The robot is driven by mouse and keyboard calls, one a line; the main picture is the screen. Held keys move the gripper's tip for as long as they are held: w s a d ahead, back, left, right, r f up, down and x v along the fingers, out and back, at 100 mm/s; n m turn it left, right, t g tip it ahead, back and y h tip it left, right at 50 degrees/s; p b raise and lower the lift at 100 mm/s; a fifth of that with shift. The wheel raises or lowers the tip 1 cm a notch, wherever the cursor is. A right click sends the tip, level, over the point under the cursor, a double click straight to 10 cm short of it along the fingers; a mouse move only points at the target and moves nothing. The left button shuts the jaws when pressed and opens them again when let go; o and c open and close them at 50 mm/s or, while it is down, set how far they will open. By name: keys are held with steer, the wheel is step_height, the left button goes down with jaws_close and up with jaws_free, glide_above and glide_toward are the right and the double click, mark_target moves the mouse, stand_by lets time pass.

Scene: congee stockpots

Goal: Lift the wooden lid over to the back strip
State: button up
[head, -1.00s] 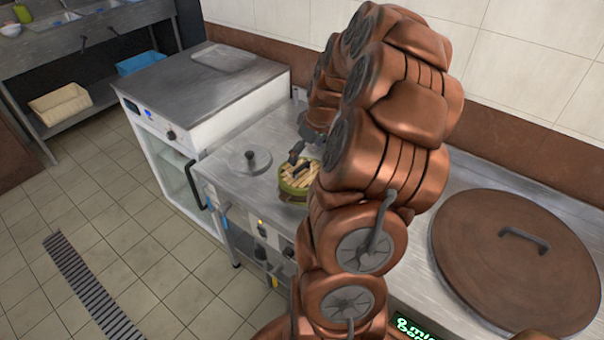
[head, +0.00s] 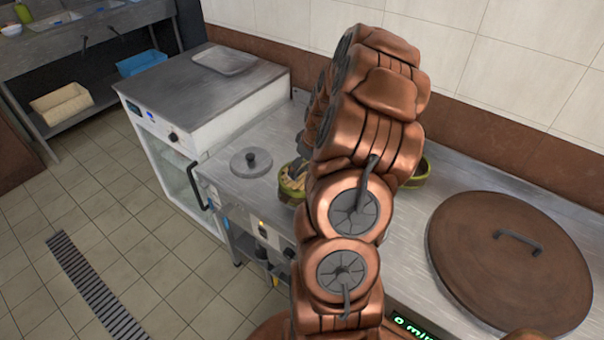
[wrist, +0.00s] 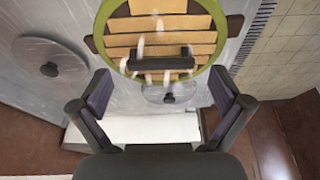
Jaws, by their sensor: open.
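The wooden lid (wrist: 175,24) shows in the wrist view as pale slats with a dark bar handle (wrist: 162,60), ringed by a green rim (wrist: 101,28). In the head view, a slice of the slatted top (head: 301,181) and green rim shows left of my arm; the rest is hidden. My gripper (wrist: 160,78) is open, with its fingers apart on either side below the handle in the wrist view. Nothing is between the pads. In the head view my arm mostly hides my gripper. Pale wisps, perhaps steam, cross the slats.
A grey round lid with a knob (head: 251,161) lies on the steel counter (head: 226,178). A green-rimmed vessel (head: 421,173) partly shows right of my arm. A large brown lid (head: 500,262) covers the right counter. A strip of steel along the wall looks clear behind it.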

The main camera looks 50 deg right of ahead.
steer(key=shift+w+f, duration=0.2)
steer(key=shift+f, duration=0.5)
steer(key=c, duration=1.1)
steer(key=shift+c, duration=0.2)
steer(key=shift+r, duration=0.15)
